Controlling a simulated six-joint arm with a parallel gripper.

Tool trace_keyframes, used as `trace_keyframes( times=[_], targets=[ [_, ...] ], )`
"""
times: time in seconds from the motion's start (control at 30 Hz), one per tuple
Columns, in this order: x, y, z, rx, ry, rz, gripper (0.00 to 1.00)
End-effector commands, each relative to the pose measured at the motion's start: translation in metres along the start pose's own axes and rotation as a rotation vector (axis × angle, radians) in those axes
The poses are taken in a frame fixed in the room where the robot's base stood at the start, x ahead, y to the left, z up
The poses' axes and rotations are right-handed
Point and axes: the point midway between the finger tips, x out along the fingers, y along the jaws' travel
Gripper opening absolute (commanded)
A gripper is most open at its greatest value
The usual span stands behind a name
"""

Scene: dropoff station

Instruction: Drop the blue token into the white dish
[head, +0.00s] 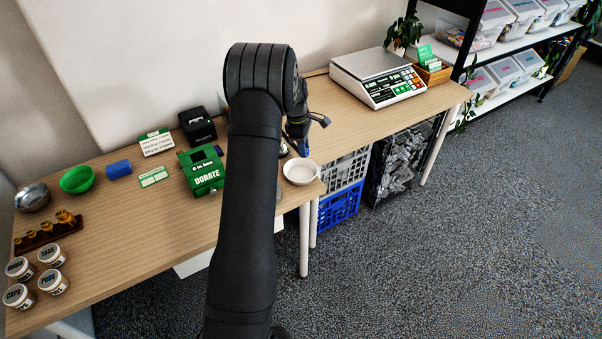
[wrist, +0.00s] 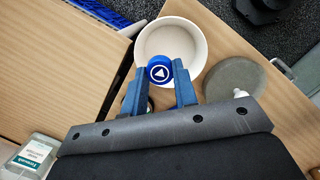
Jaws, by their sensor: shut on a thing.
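The white dish (head: 300,176) stands near the front edge of the table, just right of my arm in the head view. In the wrist view the dish (wrist: 172,38) is at the top middle, and the part of its inside that shows is empty. My gripper (wrist: 159,72) is shut on the blue token (wrist: 159,68), a round disc with a white triangle mark, held between the blue fingertips. The token overlaps the near part of the dish in the wrist view; its height above it is unclear. In the head view my gripper (head: 303,151) is just behind the dish, and the token cannot be made out.
A green donate box (head: 207,180) stands left of my arm. A scale (head: 377,80) is at the back right. In the wrist view a grey round pad (wrist: 235,78) with a small white piece lies right of the dish. A blue crate (head: 338,208) is below the table.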

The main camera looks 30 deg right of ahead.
Motion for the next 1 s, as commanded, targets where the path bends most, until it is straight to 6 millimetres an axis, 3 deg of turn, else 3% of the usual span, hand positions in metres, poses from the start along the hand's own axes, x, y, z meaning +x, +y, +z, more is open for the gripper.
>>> trace_keyframes(
  times=[0.27, 0.6, 0.93, 0.97, 1.0],
  targets=[
    [0.017, 0.001, 0.000, 0.016, -0.001, -0.005, 0.05],
    [0.054, 0.000, -0.006, 0.015, -0.001, -0.005, 0.05],
    [0.060, 0.001, -0.007, 0.014, -0.001, -0.002, 0.05],
    [0.060, 0.001, -0.007, 0.014, -0.001, -0.002, 0.28],
    [0.060, 0.001, -0.007, 0.014, -0.001, -0.002, 0.36]
  ],
)
